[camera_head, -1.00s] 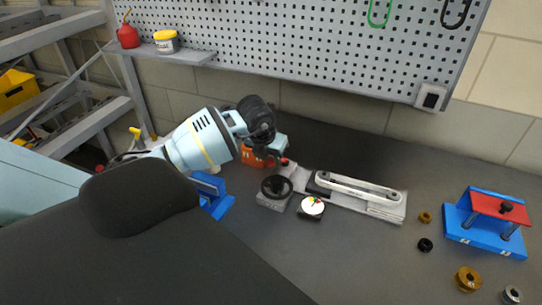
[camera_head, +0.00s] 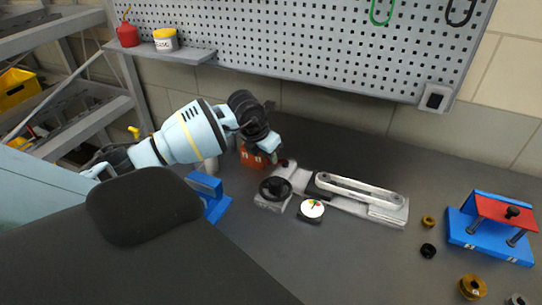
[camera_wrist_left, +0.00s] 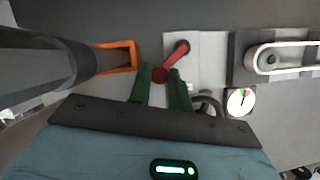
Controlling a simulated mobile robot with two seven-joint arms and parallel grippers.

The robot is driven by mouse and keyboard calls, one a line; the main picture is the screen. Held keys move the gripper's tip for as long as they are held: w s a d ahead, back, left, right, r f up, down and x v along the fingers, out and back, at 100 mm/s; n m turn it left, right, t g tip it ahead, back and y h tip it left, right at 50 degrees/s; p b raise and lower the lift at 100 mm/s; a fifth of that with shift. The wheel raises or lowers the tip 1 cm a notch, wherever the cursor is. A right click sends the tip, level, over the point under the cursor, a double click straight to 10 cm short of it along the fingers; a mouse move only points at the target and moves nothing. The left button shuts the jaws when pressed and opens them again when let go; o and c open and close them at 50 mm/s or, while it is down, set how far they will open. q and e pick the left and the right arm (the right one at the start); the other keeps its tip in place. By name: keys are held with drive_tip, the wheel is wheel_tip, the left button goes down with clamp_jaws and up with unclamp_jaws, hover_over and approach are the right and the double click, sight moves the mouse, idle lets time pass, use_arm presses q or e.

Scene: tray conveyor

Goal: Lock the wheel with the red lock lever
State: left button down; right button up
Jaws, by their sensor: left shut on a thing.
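The red lock lever (camera_wrist_left: 178,55) shows in the left wrist view on a light grey plate, running from a pivot at the upper right to a round red knob. My left gripper (camera_wrist_left: 163,84) is shut on the knob, with its green fingers on either side. In the head view the left gripper (camera_head: 276,155) is at the left end of the grey fixture and hides most of the lever. The black wheel (camera_head: 275,187) stands just in front, and partly shows behind a finger in the left wrist view (camera_wrist_left: 210,101). My right gripper is not in view.
A dial gauge (camera_head: 311,209) stands right of the wheel, and a belt unit (camera_head: 357,190) lies along the fixture. An orange block (camera_head: 252,158) and a blue stand (camera_head: 207,191) are close to the left arm. A blue and red press (camera_head: 492,228) stands far right.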

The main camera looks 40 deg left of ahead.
use_arm(q)
drive_tip(key=c, duration=1.6)
unclamp_jaws()
drive_tip(key=shift+o, duration=0.2)
drive_tip(key=v, duration=0.7)
drive_tip(key=shift+r, duration=0.4)
drive_tip(key=shift+s, duration=0.1)
